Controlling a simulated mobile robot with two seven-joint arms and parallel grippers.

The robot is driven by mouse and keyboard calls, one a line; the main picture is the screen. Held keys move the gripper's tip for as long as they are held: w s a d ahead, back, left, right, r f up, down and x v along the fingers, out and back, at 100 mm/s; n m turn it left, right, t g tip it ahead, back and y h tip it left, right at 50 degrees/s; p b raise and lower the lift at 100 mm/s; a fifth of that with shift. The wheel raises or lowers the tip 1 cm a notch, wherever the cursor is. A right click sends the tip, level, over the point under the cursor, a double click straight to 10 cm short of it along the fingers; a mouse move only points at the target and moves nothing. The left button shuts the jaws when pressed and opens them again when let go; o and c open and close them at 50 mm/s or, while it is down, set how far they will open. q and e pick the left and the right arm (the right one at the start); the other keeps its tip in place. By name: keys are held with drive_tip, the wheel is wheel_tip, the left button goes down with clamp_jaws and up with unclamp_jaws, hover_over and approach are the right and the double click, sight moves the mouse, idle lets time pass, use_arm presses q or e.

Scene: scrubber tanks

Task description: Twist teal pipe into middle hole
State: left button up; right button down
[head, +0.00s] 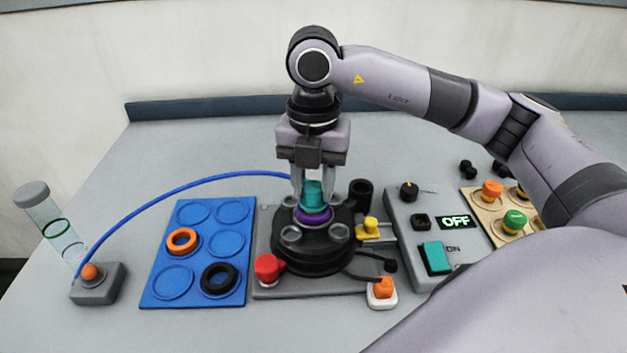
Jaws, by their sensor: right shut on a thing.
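The teal pipe (313,196) stands upright at the centre of the black round base (312,262). A purple ring (313,217) surrounds its lower end, at the middle hole. My right gripper (313,194) points straight down from above, with its clear fingers on both sides of the pipe, shut on it. The pipe's lower end is hidden by the ring and base, so I cannot tell how deep it sits. My left gripper is not in view.
A blue tray (207,241) holds an orange ring (182,241) and a black ring (219,278). A control box (431,222) reading OFF stands right of the base. A blue hose (150,203) arches from a grey box (98,290) towards the gripper. Table behind is clear.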

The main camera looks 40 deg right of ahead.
drive_tip(key=shift+f, duration=0.15)
idle(0.3)
unclamp_jaws()
idle(0.4)
idle(0.4)
drive_tip(key=shift+r+p, duration=2.45)
drive_tip(key=shift+r, duration=1.1)
